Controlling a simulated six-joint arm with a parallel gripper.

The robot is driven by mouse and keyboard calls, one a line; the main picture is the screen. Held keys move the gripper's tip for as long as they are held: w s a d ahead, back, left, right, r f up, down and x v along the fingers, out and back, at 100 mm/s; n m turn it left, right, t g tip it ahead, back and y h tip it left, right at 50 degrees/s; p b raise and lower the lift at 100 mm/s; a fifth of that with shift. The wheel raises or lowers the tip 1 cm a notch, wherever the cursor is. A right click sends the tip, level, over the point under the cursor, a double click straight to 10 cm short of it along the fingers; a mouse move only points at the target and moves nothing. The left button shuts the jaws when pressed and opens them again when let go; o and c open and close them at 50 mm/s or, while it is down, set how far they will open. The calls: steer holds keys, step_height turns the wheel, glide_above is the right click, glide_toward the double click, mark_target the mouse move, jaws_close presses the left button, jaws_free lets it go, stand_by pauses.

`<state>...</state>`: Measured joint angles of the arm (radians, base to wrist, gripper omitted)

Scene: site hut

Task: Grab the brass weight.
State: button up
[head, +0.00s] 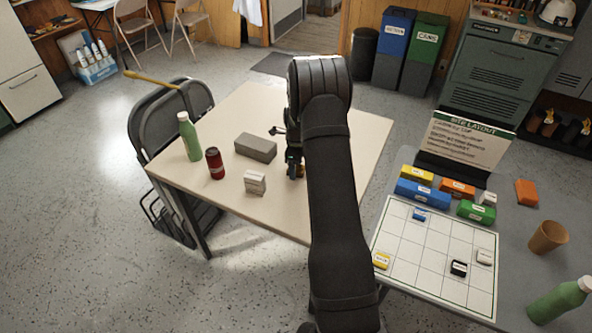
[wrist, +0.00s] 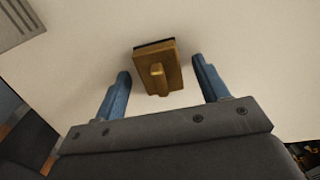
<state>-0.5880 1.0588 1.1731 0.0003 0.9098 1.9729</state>
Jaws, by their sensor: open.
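The brass weight (wrist: 156,68) is a gold-brown block with a raised knob on top. In the wrist view it sits on the pale table top, between and slightly beyond the tips of my gripper (wrist: 161,78). The two blue fingers are spread apart, with a gap on each side of the weight. In the head view my gripper (head: 294,170) is low over the table, and only a small part of the brass weight (head: 301,171) shows beside it. My arm hides the rest.
On the table (head: 245,103) are a grey block (head: 255,147), a small pale stack (head: 255,182), a dark red can (head: 215,163) and a green bottle (head: 189,137), all left of my gripper. A grey side table with a grid board (head: 437,263) and coloured blocks stands at the right.

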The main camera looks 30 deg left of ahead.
steer(key=c, duration=1.4)
steer(key=shift+o, duration=0.2)
steer(key=shift+r, duration=0.1)
